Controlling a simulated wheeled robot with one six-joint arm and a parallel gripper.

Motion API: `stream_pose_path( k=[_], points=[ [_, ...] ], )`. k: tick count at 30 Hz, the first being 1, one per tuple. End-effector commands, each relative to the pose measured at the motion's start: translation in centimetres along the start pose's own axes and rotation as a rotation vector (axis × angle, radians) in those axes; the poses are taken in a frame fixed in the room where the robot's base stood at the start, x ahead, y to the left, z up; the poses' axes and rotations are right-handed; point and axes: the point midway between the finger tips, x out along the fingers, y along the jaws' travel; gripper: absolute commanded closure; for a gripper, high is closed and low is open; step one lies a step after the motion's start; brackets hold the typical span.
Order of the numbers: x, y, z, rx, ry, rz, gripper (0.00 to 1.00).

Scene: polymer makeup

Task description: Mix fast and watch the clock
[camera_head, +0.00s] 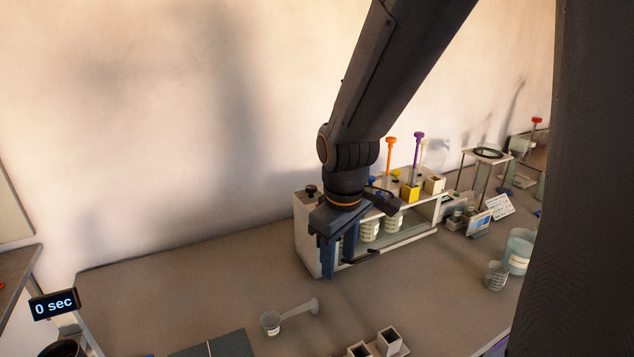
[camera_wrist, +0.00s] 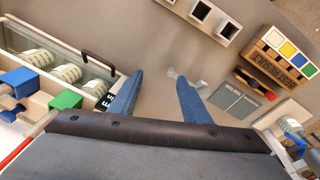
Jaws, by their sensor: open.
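My gripper (camera_head: 338,268) hangs in front of the left end of a white rack. Its two blue fingers point down, apart, and they show nothing between them. In the wrist view the gripper (camera_wrist: 160,76) is also open above the grey table. A small clear beaker (camera_head: 270,323) stands on the table, and a pale funnel-like piece (camera_head: 300,309) lies beside it. Several marked beakers (camera_head: 370,229) sit inside the rack, partly hidden by my gripper. A timer display (camera_head: 54,304) at the lower left reads "0 sec".
The white rack (camera_head: 425,226) carries orange and purple rods on top. More glassware, including a large beaker (camera_head: 518,252), stands at the right. Open square holders (camera_head: 388,342) are at the front. A wooden block marked "BEST RESULT" (camera_wrist: 285,66) shows in the wrist view.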

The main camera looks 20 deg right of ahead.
Motion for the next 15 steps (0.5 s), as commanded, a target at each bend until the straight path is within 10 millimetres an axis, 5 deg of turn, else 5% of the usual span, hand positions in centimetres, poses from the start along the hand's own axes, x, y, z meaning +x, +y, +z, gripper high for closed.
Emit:
stream_pose_path(
  k=[3, 15],
  points=[
    [-1.0, 2.3, -4.0, -0.353, 0.005, 0.04, 0.57],
    [-6.2, 8.0, -14.7, -1.447, -0.092, 0.172, 0.57]
  ],
)
